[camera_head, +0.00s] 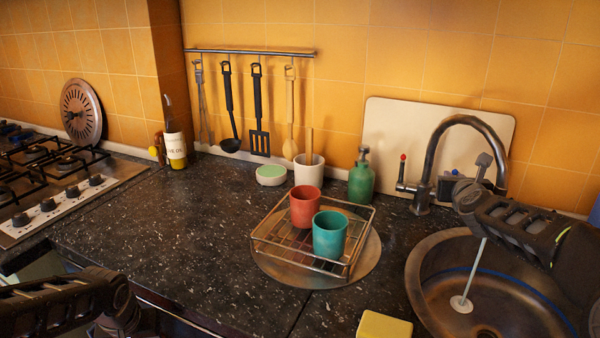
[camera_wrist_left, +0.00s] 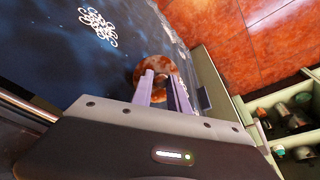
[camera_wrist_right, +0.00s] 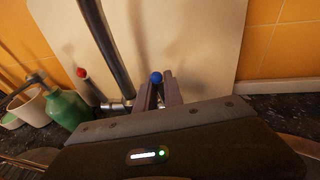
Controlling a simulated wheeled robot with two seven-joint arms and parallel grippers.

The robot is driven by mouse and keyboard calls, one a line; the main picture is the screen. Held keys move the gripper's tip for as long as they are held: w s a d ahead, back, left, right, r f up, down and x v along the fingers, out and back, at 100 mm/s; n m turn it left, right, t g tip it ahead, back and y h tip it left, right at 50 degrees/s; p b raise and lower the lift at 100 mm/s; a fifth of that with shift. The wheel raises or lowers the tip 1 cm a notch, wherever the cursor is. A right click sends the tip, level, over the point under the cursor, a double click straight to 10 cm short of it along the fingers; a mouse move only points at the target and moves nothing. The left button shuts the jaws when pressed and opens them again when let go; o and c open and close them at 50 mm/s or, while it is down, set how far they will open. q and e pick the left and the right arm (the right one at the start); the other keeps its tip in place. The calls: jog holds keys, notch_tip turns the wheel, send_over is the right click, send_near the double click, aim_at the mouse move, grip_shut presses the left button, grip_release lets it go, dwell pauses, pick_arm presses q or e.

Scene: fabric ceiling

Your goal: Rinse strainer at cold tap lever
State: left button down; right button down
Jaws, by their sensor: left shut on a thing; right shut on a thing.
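The tap (camera_head: 465,118) arches over the round sink (camera_head: 413,278) at the right. Its red-tipped lever (camera_wrist_right: 82,72) stands on the left, and the blue-tipped cold lever (camera_wrist_right: 156,77) shows between the fingertips of my right gripper (camera_wrist_right: 160,92). That gripper is shut on the cold lever. A thin water stream (camera_head: 472,270) falls into the sink. My left gripper (camera_wrist_left: 165,88) is shut on a round reddish-brown thing (camera_wrist_left: 156,66), seemingly the strainer, whose shape is partly hidden by the fingers. It is away from the sink; the head view shows only my left arm.
A wire rack (camera_head: 345,270) with red (camera_head: 304,207) and teal (camera_head: 329,234) cups stands left of the sink. A green bottle (camera_head: 361,184) is behind it, and a yellow sponge (camera_head: 384,326) lies in front. The left counter is clear up to the hob (camera_head: 50,205).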

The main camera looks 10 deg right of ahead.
jog(key=c, duration=1.5)
grip_release()
jog(key=shift+o, duration=0.2)
